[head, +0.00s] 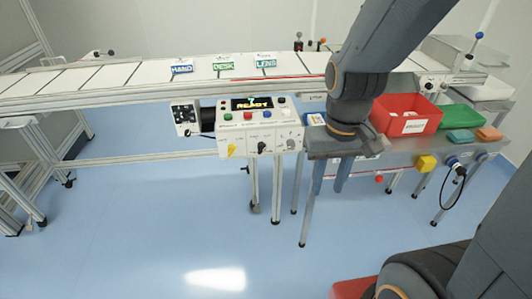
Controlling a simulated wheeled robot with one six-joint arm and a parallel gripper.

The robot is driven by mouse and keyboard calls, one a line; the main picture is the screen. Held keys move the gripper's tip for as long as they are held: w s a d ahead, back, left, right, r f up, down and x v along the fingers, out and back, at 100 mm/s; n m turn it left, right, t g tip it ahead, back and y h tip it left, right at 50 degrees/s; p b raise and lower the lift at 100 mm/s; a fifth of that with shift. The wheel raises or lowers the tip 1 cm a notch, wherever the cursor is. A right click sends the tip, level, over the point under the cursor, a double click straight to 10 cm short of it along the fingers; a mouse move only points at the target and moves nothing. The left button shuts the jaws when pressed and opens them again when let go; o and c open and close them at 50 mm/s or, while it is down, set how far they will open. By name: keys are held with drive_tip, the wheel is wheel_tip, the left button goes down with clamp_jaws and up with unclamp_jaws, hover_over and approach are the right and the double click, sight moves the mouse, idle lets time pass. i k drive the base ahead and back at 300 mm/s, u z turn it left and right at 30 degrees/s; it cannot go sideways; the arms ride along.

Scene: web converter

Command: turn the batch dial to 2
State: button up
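A white control panel (258,135) hangs at the front of the conveyor and has a lit display reading READY (252,103). Its lower row holds a yellow handle (231,149), a black knob (262,147) and a pale dial (291,143). The labels are too small to read, so I cannot tell which is the batch dial or where it points. My gripper (331,178) is right of the panel, pointing down, apart from it. Its two fingers are spread with nothing visible between them.
A long conveyor (130,72) runs behind the panel, with several labelled cards on it. The blue floor (150,220) in front is clear.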

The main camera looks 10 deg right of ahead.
sight(290, 144)
drive_tip(key=k, duration=1.15)
drive_tip(key=u, duration=0.1)
drive_tip(key=i, duration=0.5)
drive_tip(key=u, duration=0.4)
